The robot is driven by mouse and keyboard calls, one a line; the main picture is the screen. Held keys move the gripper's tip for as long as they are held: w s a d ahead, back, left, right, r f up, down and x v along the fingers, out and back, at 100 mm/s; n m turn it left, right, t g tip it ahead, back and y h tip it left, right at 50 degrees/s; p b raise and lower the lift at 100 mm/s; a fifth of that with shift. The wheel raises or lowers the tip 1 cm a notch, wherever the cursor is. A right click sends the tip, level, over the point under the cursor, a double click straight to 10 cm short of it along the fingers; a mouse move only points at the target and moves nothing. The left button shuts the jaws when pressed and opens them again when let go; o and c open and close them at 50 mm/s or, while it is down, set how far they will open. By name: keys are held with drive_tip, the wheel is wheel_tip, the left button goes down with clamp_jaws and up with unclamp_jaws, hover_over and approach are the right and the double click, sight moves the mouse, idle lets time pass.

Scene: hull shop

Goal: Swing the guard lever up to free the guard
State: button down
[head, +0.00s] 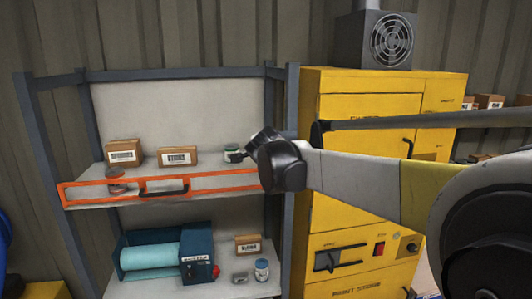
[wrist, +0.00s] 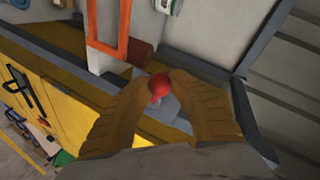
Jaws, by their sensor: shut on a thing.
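The guard is an orange frame (head: 220,181) with a dark handle (head: 163,187) across the front of the upper shelf. Part of the orange frame also shows at the top of the wrist view (wrist: 122,32). The guard lever's red ball knob (wrist: 159,86) sits between the two fingertips of my gripper (wrist: 160,94) in the wrist view. My gripper is shut on this knob. The fingers hide most of the lever below the knob. In the head view my arm's end covers the guard's right end, and the lever and fingertips are hidden.
The upper shelf (head: 90,196) holds two cartons (head: 124,152) (head: 177,156) and small jars. The lower shelf holds a blue machine with a teal roll (head: 148,256), a carton and a jar. A grey post (head: 288,110) and yellow cabinet (head: 345,215) stand close on the right.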

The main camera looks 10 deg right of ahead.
drive_tip(key=shift+d+r+m+y, duration=0.15)
drive_tip(key=shift+r+m+y, duration=0.5)
drive_tip(key=shift+m, duration=0.15)
drive_tip(key=shift+r, duration=0.1)
drive_tip(key=c, duration=1.2)
unclamp_jaws()
drive_tip(key=shift+d, duration=0.15)
drive_tip(key=shift+o, duration=0.2)
drive_tip(key=shift+s, duration=0.4)
drive_tip(key=v, duration=1.1)
drive_tip(key=shift+r, duration=0.2)
